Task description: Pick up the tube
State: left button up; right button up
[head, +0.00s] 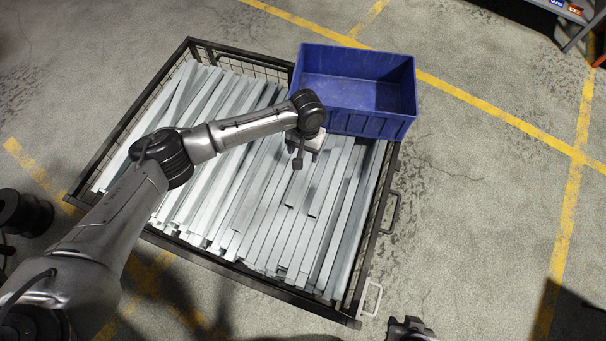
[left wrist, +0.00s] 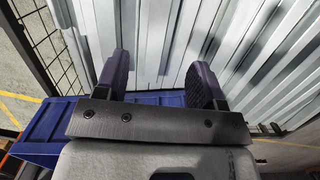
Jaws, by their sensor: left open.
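Many long pale galvanized tubes (head: 262,205) lie side by side in the wire-mesh crate, some stacked on others. No single tube stands out as the one named. My left gripper (head: 298,160) hangs over the crate near the blue bin, pointing down at the tubes. In the left wrist view its two dark fingers (left wrist: 162,62) are apart with nothing held between them. Tubes (left wrist: 152,35) run beyond and below the fingertips; I cannot tell how far below. My right gripper (head: 409,328) shows only partly at the bottom edge of the head view, away from the tubes.
A blue bin (head: 345,118) stands at the crate's far right corner, close to my left gripper. The dark crate frame (head: 290,301) surrounds the tubes, with handles on its right side. Concrete floor with yellow lines (head: 495,118) is clear to the right.

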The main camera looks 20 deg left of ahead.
pick_arm(q)
jog(key=b, duration=0.2)
send_over(303, 171)
jog(key=f, duration=0.6)
jog(key=shift+w+a, duration=0.1)
jog(key=shift+w, duration=0.15)
notch_tip(303, 171, down, 4)
jog(key=b, duration=0.3)
jog(key=shift+s+f, duration=0.15)
jog(key=shift+f, duration=0.05)
jog(key=shift+s+f+b, duration=0.1)
jog(key=shift+f+b, duration=0.2)
jog(key=shift+f, duration=0.1)
jog(key=shift+c, duration=0.6)
jog(key=shift+r, duration=0.1)
grip_shut()
